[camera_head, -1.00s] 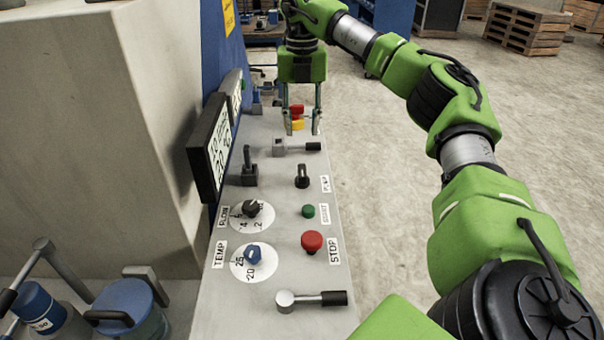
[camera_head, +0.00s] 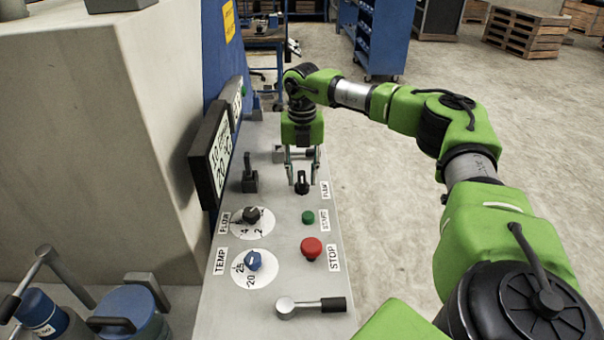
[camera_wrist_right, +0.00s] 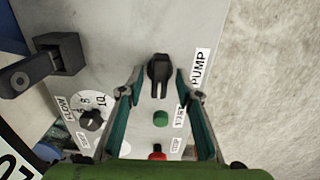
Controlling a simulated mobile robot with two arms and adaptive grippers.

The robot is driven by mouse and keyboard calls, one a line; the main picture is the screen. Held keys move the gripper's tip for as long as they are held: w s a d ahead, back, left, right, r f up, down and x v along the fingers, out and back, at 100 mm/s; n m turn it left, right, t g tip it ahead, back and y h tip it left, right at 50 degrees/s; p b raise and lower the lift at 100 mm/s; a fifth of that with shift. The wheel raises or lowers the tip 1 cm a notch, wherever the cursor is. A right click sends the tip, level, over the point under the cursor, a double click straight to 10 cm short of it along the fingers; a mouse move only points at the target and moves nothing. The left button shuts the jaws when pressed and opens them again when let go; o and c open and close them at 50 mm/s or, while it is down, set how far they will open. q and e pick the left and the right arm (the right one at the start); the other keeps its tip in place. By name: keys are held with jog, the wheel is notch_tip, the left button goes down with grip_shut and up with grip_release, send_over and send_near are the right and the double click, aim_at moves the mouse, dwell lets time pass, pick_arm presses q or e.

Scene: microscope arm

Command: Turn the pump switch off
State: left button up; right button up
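Whether a finger touches the knob I cannot tell. My left gripper is not in view.
A green START button (camera_head: 308,217) and a red STOP button (camera_head: 311,249) are on the near side of the switch. FLOW (camera_head: 251,214) and TEMP (camera_head: 253,261) dials lie to the left. A horizontal lever (camera_head: 318,305) is nearer, and an upright black lever (camera_head: 250,175) stands left.

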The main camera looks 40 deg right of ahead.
grip_shut()
jog(key=n+p, duration=0.2)
jog(key=n, duration=0.1)
jog(key=shift+r, duration=0.1)
jog(key=n+p, duration=0.1)
jog(key=n, duration=0.3)
jog(key=shift+n, duration=0.3)
jog(key=n+p, duration=0.1)
jog(key=n, duration=0.4)
jog(key=n+p, duration=0.1)
jog(key=n, duration=0.4)
jog(key=shift+w+n, duration=0.1)
jog(key=shift+n, duration=0.2)
